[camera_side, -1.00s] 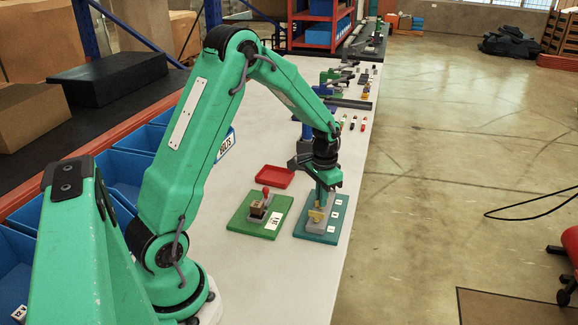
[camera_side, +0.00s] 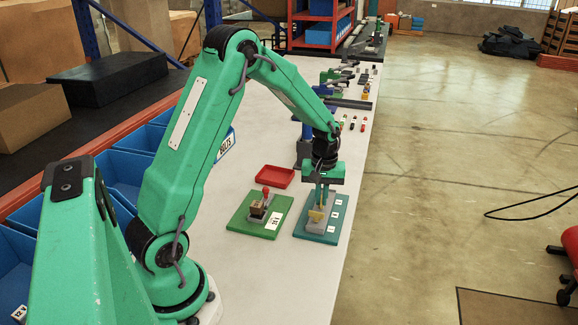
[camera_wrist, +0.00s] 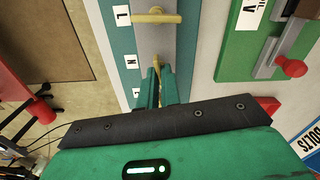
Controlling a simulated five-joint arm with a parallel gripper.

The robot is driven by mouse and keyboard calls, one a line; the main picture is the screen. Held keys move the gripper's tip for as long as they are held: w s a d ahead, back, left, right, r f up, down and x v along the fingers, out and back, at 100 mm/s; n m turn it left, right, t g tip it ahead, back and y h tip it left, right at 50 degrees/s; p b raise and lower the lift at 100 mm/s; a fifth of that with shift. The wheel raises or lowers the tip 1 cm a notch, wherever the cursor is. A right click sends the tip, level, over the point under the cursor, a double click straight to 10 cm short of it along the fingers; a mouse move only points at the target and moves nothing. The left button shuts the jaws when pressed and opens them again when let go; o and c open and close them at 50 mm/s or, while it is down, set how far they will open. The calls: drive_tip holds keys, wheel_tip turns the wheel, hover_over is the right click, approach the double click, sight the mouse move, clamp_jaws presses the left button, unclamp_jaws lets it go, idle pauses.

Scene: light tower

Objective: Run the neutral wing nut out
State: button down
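The teal board (camera_side: 312,237) carries a grey block (camera_wrist: 152,40) with labels L (camera_wrist: 122,15) and N (camera_wrist: 131,62) and a third, partly hidden one. A brass wing nut (camera_wrist: 155,15) by L lies with its wings across the wrist picture. Another brass wing nut, the neutral one (camera_wrist: 157,63), is beside N, its wings lengthwise between my fingertips. My gripper (camera_wrist: 159,72) points down over it, its fingers close together and seemingly closed on its wings. The fingers hide most of this nut. In the side view my gripper (camera_side: 322,203) stands upright over the block.
A green board (camera_side: 248,224) with a red-knobbed switch (camera_side: 266,191) lies just left of the teal board. A red tray (camera_side: 275,177) is behind it. Small coloured parts (camera_side: 353,123) lie farther back. The table's right edge is close to the teal board.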

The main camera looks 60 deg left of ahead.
drive_tip(key=n, duration=0.7)
drive_tip(key=shift+d+f, duration=0.1)
drive_tip(key=shift+f, duration=0.1)
drive_tip(key=n, duration=0.4)
drive_tip(key=shift+n, duration=2)
drive_tip(key=c, duration=1.6)
unclamp_jaws()
drive_tip(key=shift+r, duration=0.25)
